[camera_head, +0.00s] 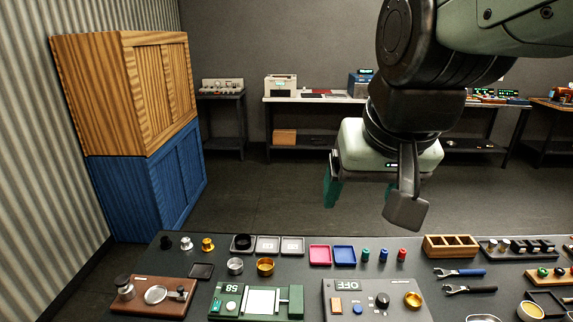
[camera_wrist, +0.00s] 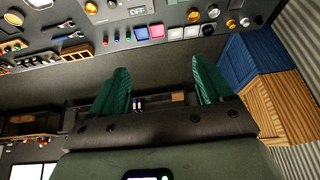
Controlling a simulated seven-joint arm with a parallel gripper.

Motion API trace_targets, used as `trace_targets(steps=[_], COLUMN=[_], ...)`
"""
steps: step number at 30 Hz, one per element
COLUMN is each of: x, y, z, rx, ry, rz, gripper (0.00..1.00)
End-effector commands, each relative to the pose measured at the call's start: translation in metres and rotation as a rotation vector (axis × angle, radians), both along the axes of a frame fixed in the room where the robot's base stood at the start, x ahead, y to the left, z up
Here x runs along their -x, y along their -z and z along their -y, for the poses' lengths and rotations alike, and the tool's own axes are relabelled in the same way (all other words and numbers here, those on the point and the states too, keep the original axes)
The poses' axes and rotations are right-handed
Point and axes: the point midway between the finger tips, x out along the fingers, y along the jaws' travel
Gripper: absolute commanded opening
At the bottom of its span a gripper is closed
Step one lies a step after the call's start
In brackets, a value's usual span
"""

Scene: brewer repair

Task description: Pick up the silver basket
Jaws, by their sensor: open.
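The silver basket (camera_head: 235,266) is a small round metal cup on the dark table, left of centre, beside a similar gold basket (camera_head: 265,266). In the wrist view the silver basket (camera_wrist: 213,11) is small, near the top edge, next to the gold basket (camera_wrist: 193,14). My gripper (camera_head: 332,186) hangs high, apart from the basket and to its upper right in the head view. Its teal fingers are spread and empty in the wrist view (camera_wrist: 160,82). In the head view the wrist parts hide much of the gripper.
Behind the baskets are a dark tray with a black ring (camera_head: 241,243), two pale trays and a pink tray (camera_head: 320,254). A green scale (camera_head: 256,301) is in front. Tampers (camera_head: 207,244) stand to the left. A grey control box (camera_head: 376,300) is to the right.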

Motion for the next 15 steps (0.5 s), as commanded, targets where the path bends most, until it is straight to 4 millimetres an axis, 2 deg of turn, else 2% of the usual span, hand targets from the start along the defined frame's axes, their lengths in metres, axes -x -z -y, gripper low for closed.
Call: trace_targets(steps=[1, 3, 8, 11, 15], x=[-0.023, -0.054, -0.119, -0.155, -0.195], y=[0.007, 0.016, 0.052, 0.084, 0.141], z=[-0.011, -0.026, -0.068, -0.098, -0.145], rx=[-0.005, -0.014, -0.02, -0.019, -0.007], ry=[-0.011, -0.015, -0.027, -0.037, -0.055], rz=[-0.019, -0.028, -0.048, -0.059, -0.07], gripper=[0.79, 0.79, 0.79, 0.79, 0.79])
